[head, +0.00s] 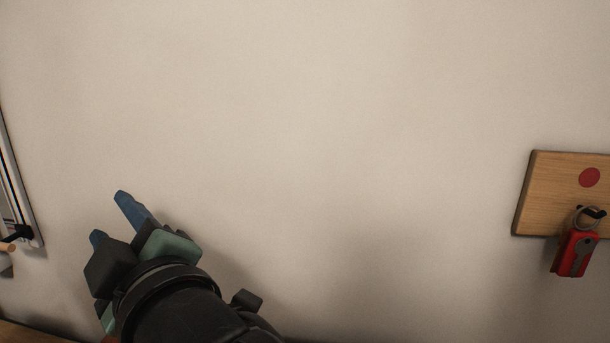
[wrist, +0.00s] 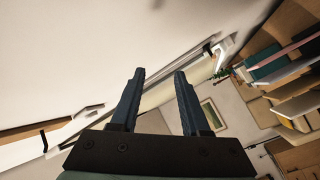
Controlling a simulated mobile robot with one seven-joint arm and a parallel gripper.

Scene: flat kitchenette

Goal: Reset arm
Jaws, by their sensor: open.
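My gripper (head: 112,216) is at the lower left of the head view, in front of a plain pale wall (head: 330,110). Its two blue fingers point up and to the left. In the wrist view my gripper (wrist: 160,90) shows both fingers apart with nothing between them. It is open and empty. My dark arm runs down to the bottom edge of the head view.
At the right, a wooden board (head: 550,190) with a red dot has a red key fob (head: 575,252) hanging from a hook. At the left edge is a metal rail (head: 18,190). The wrist view shows shelves (wrist: 290,85) and a framed picture (wrist: 212,113).

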